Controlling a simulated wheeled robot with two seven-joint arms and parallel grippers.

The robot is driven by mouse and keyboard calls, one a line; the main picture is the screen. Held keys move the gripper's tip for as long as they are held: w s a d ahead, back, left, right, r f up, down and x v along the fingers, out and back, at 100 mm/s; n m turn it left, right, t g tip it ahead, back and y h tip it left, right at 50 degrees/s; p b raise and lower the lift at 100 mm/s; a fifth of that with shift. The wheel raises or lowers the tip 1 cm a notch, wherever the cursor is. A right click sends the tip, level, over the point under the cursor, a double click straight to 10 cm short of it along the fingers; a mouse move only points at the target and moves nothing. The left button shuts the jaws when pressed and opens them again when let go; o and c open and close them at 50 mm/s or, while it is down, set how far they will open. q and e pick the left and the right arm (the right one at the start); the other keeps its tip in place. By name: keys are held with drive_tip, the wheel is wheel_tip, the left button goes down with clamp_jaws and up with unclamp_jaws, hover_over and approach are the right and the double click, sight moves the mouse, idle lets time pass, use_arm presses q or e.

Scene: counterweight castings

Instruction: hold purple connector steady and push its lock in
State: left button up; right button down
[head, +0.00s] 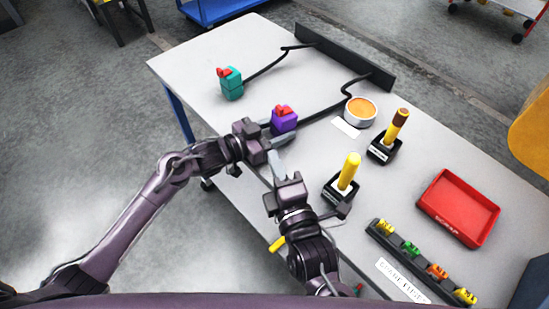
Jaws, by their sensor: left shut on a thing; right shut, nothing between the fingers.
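The purple connector (284,120) sits near the left front part of the table, with a red lock (282,109) on its top and a black cable running from its right side. The lock looks raised, though its exact depth is too small to tell. My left gripper (266,128) is shut on the purple connector from its left side. My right gripper (275,160) is shut and empty, below and apart from the connector, near the table's front edge. A teal connector (231,84) with a red lock (224,72) stands farther left, with its own cable.
A dark rail (345,58) runs along the back. The table between the connectors is clear.

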use_arm(q)
drive_tip(key=shift+s+f, duration=0.1)
drive_tip(key=shift+f, duration=0.1)
drive_tip(key=o, duration=0.8)
drive_tip(key=shift+r, duration=0.1)
drive_tip(key=shift+o, duration=0.2)
